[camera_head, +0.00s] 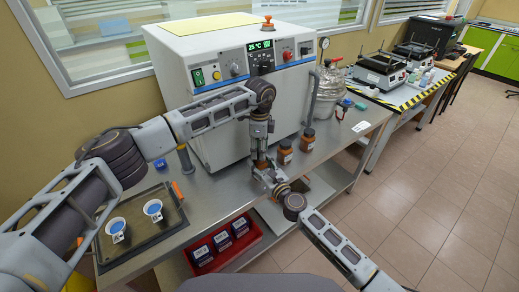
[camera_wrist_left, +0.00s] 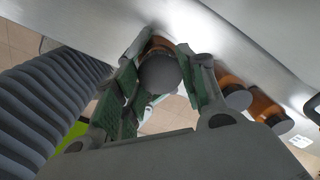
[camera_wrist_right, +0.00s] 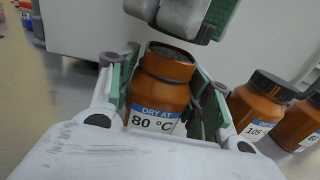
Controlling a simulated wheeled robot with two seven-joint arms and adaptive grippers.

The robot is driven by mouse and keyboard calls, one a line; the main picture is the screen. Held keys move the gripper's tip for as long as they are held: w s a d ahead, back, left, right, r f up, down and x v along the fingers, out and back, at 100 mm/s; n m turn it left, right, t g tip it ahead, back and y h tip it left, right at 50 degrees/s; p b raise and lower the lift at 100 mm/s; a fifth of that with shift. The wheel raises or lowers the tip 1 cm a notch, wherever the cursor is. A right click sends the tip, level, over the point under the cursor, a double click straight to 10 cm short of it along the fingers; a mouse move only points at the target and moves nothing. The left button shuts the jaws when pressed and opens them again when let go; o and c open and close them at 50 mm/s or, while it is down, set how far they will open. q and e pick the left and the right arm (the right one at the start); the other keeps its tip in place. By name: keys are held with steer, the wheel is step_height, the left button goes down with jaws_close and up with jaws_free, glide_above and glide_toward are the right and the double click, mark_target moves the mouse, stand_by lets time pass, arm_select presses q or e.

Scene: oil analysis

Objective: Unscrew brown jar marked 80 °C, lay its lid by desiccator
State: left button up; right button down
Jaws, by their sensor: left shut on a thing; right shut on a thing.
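The brown jar marked 80 °C (camera_wrist_right: 158,95) stands upright between the fingers of my right gripper (camera_head: 267,172), which is shut on its body. Its top looks open, with a grey inside showing. My left gripper (camera_head: 260,155) points down just above the jar. In the left wrist view it is shut on a dark round lid (camera_wrist_left: 160,73), with the orange jar partly visible behind. The glass desiccator (camera_head: 328,88) stands on the bench right of the oven.
Two lidded brown jars (camera_head: 285,153) (camera_head: 307,140) stand close by on the bench, right of the grippers. The white oven (camera_head: 225,100) is behind. A dark tray (camera_head: 103,255) with two white cups lies left. A red crate (camera_head: 257,237) sits below the bench edge.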

arm_select(q)
steer(key=shift+r, duration=2)
arm_select(e)
steer(key=c, duration=0.6)
jaws_free()
steer(key=shift+s+d, duration=0.1)
steer(key=shift+v, duration=5.85)
